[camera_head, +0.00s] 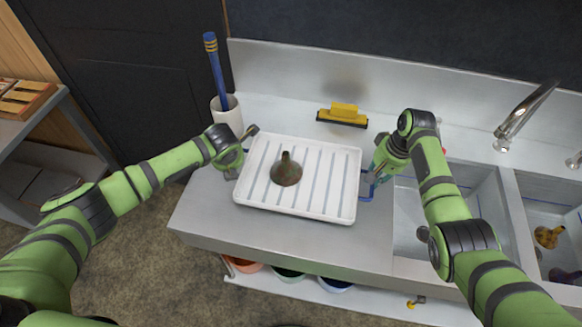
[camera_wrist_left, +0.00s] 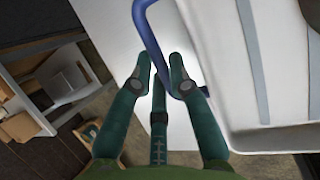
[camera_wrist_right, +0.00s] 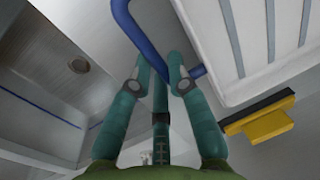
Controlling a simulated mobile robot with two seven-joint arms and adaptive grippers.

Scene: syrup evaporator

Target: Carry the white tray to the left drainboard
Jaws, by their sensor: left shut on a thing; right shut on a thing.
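The white ribbed tray (camera_head: 322,205) is over the metal drainboard (camera_head: 290,233) left of the sinks; I cannot tell whether it touches the surface. A dark brown funnel-like object (camera_head: 286,170) sits on it. My left gripper (camera_head: 238,166) is at the tray's left side. In the left wrist view its fingers (camera_wrist_left: 163,75) are closed around the blue handle (camera_wrist_left: 146,30). My right gripper (camera_head: 376,172) is at the tray's right side. In the right wrist view its fingers (camera_wrist_right: 162,75) are closed around the other blue handle (camera_wrist_right: 135,32).
A white cup (camera_head: 228,115) with a blue-handled tool stands behind the tray's left corner. A yellow squeegee-like tool (camera_head: 343,114) lies at the back. Two sink basins (camera_head: 470,200) and a faucet (camera_head: 523,115) are at right. Several coloured bowls (camera_head: 290,274) are on the shelf below.

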